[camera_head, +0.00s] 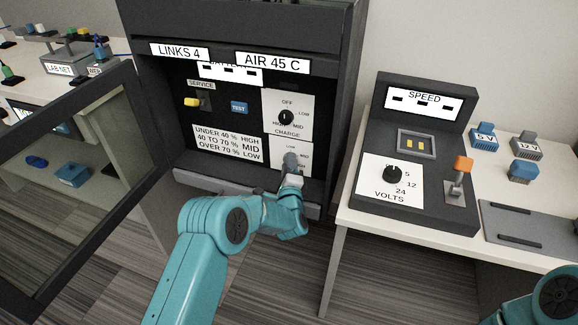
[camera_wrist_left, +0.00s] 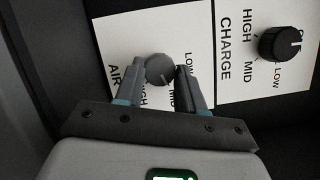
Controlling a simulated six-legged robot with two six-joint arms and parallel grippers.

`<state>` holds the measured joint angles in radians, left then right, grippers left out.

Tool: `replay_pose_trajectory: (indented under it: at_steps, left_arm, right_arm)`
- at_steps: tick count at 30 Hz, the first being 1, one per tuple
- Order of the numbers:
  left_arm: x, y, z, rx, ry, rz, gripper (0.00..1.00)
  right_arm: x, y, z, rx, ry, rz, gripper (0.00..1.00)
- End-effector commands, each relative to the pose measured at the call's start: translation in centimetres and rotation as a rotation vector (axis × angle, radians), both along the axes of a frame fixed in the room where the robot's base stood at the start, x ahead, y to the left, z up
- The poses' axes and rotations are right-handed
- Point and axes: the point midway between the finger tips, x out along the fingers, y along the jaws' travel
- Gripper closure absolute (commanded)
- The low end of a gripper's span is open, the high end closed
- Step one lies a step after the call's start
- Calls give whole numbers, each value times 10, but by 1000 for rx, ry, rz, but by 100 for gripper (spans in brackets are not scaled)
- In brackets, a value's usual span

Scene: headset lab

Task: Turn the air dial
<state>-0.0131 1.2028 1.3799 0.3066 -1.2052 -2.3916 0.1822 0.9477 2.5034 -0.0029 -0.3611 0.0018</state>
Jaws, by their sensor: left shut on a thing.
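The air dial (camera_wrist_left: 158,68) is a dark round knob on a white plate (camera_wrist_left: 115,40) marked AIR, LOW, MID and HIGH. In the left wrist view it sits between the two fingers of my left gripper (camera_wrist_left: 160,77), which is shut on it. In the head view my left gripper (camera_head: 291,164) reaches to the lower white plate of the dark cabinet and hides the dial. The dial's exact setting is hard to read. My right gripper is out of view.
The charge dial (camera_head: 286,117) is just above the air dial. A sign reads AIR 45 C (camera_head: 272,62). The open cabinet door (camera_head: 72,190) stands at the left. A speed console (camera_head: 412,150) stands on a table to the right.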

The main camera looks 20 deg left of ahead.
Motion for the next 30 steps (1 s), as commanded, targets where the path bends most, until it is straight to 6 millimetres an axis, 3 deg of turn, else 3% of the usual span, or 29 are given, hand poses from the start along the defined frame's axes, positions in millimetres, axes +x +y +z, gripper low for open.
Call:
replay_pose_trajectory:
  at_steps: [9,10,12,23,26,30]
  left_arm:
    - [0,-1,0,2,1,-3,92]
    - [0,-1,0,2,1,-3,58]
    - [0,-1,0,1,0,-2,36]
    - [-3,-1,0,0,2,-2,36]
    - [-14,-5,1,0,3,-2,36]
    - [-44,-16,0,1,5,-4,36]
  right_arm:
    - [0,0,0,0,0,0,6]
    - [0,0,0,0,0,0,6]
    - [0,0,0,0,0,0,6]
    - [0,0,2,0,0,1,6]
    - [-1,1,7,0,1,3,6]
    - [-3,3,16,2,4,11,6]
